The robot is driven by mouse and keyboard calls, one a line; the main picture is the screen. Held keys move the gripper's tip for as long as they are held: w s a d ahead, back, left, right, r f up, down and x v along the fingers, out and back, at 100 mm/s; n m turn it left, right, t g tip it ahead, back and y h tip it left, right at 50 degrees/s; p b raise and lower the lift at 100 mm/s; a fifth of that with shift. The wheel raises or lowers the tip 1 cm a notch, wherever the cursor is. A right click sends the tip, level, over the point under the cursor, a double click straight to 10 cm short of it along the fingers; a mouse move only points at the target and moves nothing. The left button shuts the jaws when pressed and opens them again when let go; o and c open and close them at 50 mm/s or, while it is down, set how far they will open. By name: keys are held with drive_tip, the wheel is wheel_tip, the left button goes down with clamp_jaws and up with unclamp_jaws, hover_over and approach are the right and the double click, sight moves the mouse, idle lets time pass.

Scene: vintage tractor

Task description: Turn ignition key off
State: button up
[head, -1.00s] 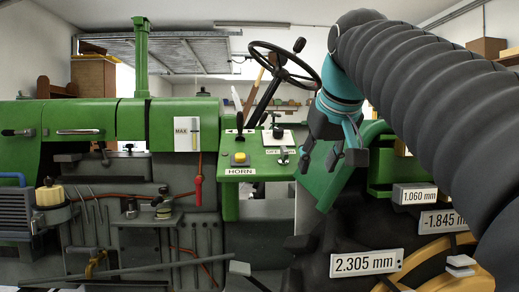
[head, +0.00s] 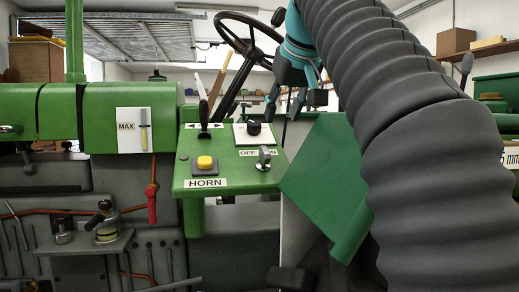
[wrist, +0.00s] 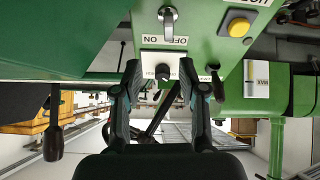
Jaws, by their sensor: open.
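The ignition key (head: 264,159) is a small silver switch on the green tractor panel (head: 222,172). An OFF/ON label (head: 259,152) sits beside it. In the wrist view the scene is upside down; the key (wrist: 168,20) is at the top, its handle pointing towards the label (wrist: 165,40). I cannot tell for certain which word it points at. My gripper (head: 297,100) is open and empty, above and to the right of the panel in the head view. In the wrist view my gripper (wrist: 160,76) has its fingers spread, with the key beyond the tips and apart from them.
A black knob (head: 254,128) on a white plate is close to the key. A yellow horn button (head: 205,162) and a black lever (head: 204,118) stand to the left. The steering wheel (head: 249,40) is behind. A green fender (head: 325,170) is right of the panel.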

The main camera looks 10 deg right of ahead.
sight(265, 149)
drive_tip(key=x, duration=0.4)
drive_tip(key=a+b+x, duration=0.1)
drive_tip(key=x, duration=0.3)
drive_tip(key=b+x, duration=0.1)
drive_tip(key=x, duration=0.4)
drive_tip(key=shift+a+f, duration=0.1)
drive_tip(key=shift+a, duration=0.1)
